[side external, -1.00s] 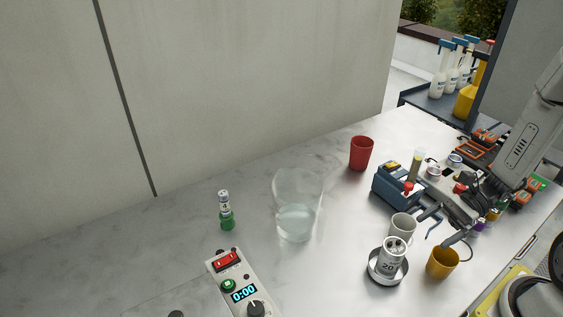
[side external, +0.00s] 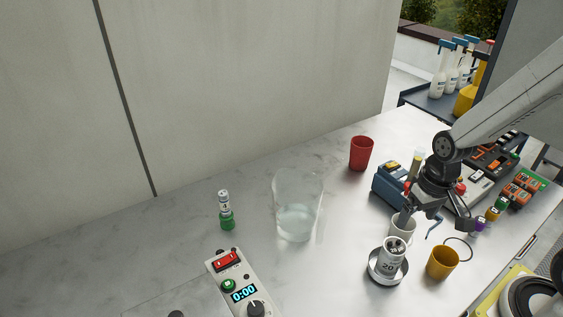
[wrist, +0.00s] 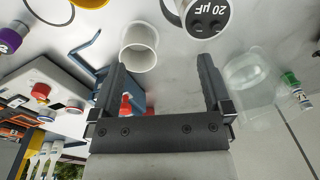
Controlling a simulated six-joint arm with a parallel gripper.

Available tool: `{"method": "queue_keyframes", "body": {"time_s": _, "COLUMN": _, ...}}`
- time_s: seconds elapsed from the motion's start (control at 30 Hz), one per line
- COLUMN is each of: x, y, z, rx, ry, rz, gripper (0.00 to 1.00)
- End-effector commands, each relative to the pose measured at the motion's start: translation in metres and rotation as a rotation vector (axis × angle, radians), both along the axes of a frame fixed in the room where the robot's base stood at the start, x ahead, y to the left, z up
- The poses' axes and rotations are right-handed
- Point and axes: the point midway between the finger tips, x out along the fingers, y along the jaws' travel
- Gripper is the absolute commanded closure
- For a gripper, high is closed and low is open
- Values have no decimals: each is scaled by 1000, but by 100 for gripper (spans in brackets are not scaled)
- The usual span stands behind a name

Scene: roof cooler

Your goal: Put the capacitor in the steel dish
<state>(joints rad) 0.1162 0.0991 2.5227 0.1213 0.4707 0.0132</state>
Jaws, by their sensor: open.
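The capacitor (side external: 394,255), a silver can marked 20, stands upright in the side view with the round steel dish (side external: 372,275) around its base. It appears to be inside the dish; the can hides part of the dish floor. In the wrist view the capacitor's marked end (wrist: 208,12) shows at the top edge, cut off, reading 20 µF. My gripper (side external: 437,216) is open and empty behind and above the capacitor, apart from it. Its fingers (wrist: 163,66) are spread in the wrist view, with nothing between them but table and nearby items.
A white cup (side external: 405,231) is close by the gripper's left finger. A yellow mug (side external: 441,264) stands right of the dish. A blue device (side external: 387,190), red cup (side external: 361,153), glass beaker (side external: 298,207), green-based bottle (side external: 226,212) and timer box (side external: 236,280) surround clear counter.

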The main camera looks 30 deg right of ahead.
Motion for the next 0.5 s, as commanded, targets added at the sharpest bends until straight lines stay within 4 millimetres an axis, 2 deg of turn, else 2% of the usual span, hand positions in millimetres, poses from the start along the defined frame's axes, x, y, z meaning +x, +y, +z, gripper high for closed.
{"method": "queue_keyframes", "body": {"time_s": 0.2, "x": 16, "y": 19, "z": 19, "rx": -73, "ry": -157, "rz": 202, "gripper": 0}}
{"method": "queue_keyframes", "body": {"time_s": 0.5, "x": 18, "y": 21, "z": 21, "rx": -83, "ry": -181, "rz": 232, "gripper": 0}}
